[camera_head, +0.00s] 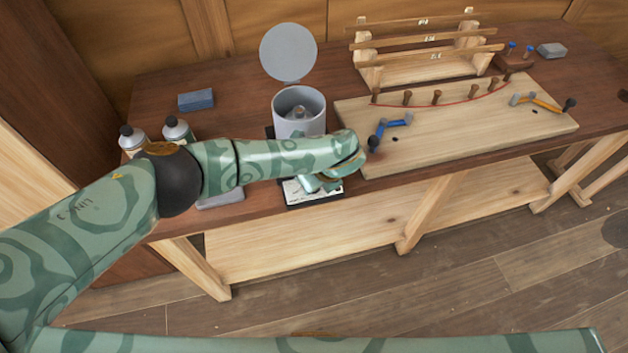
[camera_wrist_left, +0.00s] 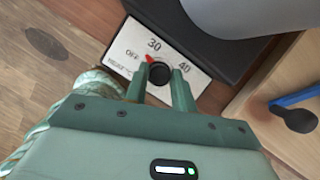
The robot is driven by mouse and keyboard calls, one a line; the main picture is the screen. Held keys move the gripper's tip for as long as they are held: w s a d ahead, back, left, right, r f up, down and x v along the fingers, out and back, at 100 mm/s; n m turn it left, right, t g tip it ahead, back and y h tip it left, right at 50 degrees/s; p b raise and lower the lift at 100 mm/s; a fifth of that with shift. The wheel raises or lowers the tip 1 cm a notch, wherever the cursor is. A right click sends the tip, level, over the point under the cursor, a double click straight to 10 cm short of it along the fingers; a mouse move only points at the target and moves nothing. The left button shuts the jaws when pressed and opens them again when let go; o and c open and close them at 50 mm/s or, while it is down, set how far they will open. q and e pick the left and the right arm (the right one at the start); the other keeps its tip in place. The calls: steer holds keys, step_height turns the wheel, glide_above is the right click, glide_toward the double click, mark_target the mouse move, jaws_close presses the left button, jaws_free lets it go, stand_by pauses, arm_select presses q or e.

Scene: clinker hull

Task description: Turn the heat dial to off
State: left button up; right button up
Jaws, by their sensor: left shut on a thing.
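The black heat dial (camera_wrist_left: 160,73) sits on a white panel (camera_wrist_left: 122,56) marked OFF, 30 and 40. A red mark shows at the dial's edge, between OFF and 30. My left gripper (camera_wrist_left: 161,76) has one finger on each side of the dial and is shut on it. In the head view my left gripper (camera_head: 318,184) is low over the white panel (camera_head: 300,196), and its hand hides the dial. The panel is at the front of a dark base with a grey pot (camera_head: 299,112) on it. My right gripper is out of view.
A round grey lid (camera_head: 288,53) stands raised above the pot. Two capped bottles (camera_head: 178,131) and a blue block (camera_head: 196,99) are to the left. A pale board (camera_head: 470,130) with pegs and blue and orange clamps lies to the right, with a wooden rack (camera_head: 425,55) behind.

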arm_select(q)
steer(key=shift+w+d+n+g+y+b, duration=0.1)
steer(key=shift+n+g+y+b, duration=0.25)
steer(key=shift+n, duration=0.75)
steer(key=shift+n+g+y+b, duration=0.25)
steer(key=shift+n+b, duration=0.15)
steer(key=shift+n, duration=0.7)
steer(key=o, duration=1)
steer(key=shift+r, duration=0.1)
steer(key=shift+d+r, duration=0.15)
steer(key=shift+r, duration=0.15)
steer(key=p+v, duration=0.2)
steer(key=v, duration=1.3)
steer(key=shift+r, duration=0.25)
